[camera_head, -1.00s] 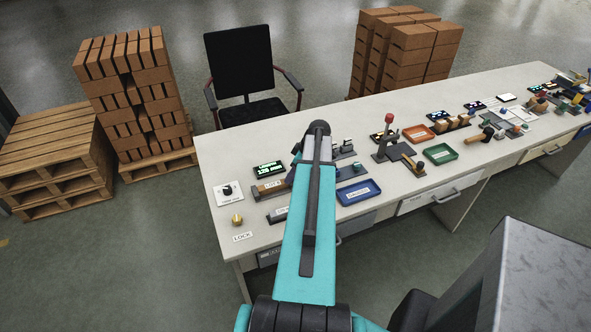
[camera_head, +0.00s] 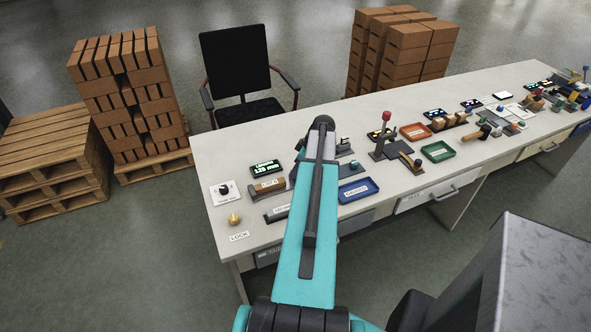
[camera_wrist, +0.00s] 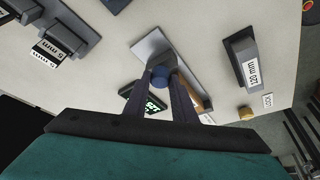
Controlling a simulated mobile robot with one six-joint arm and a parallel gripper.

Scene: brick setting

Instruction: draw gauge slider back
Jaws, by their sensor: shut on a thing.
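In the wrist view the gauge slider is a dark grey block with a blue knob (camera_wrist: 160,74) on a pale metal base (camera_wrist: 150,46). My gripper (camera_wrist: 161,86) is shut on the blue knob, with one dark finger on each side. A brown brick piece (camera_wrist: 197,95) lies along the gauge, partly hidden by the right finger. The gauge's display (camera_wrist: 153,104) with green digits is partly behind the left finger.
A 120 mm block (camera_wrist: 247,62), a brass knob (camera_head: 234,219), a LOCK label (camera_head: 239,236) and a dial plate (camera_head: 225,191) are nearby. A blue tray (camera_head: 344,195) and a red-knobbed lever (camera_head: 387,117) stand to the right. A chair (camera_head: 235,62) is behind the table.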

